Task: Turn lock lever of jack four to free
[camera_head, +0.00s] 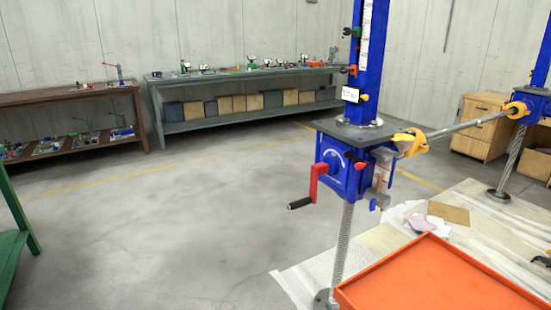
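A blue screw jack (345,168) stands right of centre, on a threaded screw (343,245) with a round foot below. A red crank (318,182) with a black grip hangs at its left side. A small red part (388,166) sits at its right side; I cannot tell whether it is the lock lever. A second blue jack (515,135) is partly in view at the right edge, joined to the first by a grey shaft (465,127). I cannot read a number on either jack. Neither gripper is in view.
An orange tray (440,275) fills the lower right. White sheeting (485,225) covers the floor beside it. A green table (12,240) stands at the left edge. Benches (160,100) and wooden drawers (478,122) line the walls. The middle floor is clear.

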